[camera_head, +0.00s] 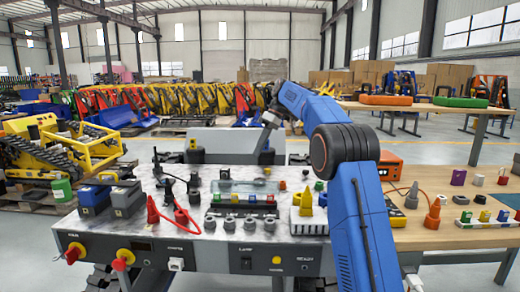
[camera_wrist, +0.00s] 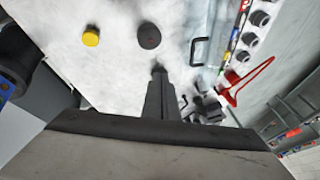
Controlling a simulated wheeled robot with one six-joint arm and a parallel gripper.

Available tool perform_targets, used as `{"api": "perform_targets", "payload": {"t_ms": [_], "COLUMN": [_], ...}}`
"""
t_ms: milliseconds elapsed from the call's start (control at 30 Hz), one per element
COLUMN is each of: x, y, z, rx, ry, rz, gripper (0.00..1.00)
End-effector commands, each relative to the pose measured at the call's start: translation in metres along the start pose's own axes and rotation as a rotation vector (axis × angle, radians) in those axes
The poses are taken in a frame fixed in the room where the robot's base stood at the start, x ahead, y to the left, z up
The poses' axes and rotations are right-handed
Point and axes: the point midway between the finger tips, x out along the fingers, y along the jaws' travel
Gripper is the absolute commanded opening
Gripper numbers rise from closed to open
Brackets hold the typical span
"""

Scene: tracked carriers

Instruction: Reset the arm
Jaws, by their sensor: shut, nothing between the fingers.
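My blue arm (camera_head: 365,220) rises from the lower right of the head view, bends at a dark elbow and reaches forward to the left. Its wrist hangs down over the back part of the bench (camera_head: 90,233). In the wrist view my gripper (camera_wrist: 158,68) points at the pale bench top, its dark fingers shut together and empty. The fingers appear above the surface; the exact gap is unclear. Just beyond the fingertips are a dark round knob (camera_wrist: 149,36) and a yellow round knob (camera_wrist: 91,36).
A wooden table (camera_head: 425,236) with an orange cone (camera_head: 432,216) adjoins at right. A yellow tracked machine (camera_head: 45,150) stands left.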

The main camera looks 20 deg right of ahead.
Motion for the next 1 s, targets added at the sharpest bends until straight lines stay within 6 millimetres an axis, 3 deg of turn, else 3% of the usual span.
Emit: {"api": "perform_targets", "payload": {"t_ms": [167, 333, 667, 1000], "x": [-0.005, -0.013, -0.024, -0.017], "y": [0.005, -0.013, -0.088, -0.166], "z": [0.000, 0.006, 0.043, 0.100], "rx": [0.002, 0.039, 0.203, 0.364], "ry": [0.000, -0.002, -0.006, 0.006], "rz": [0.002, 0.025, 0.128, 0.240], "gripper": [0.00, 0.00, 0.00, 0.00]}}
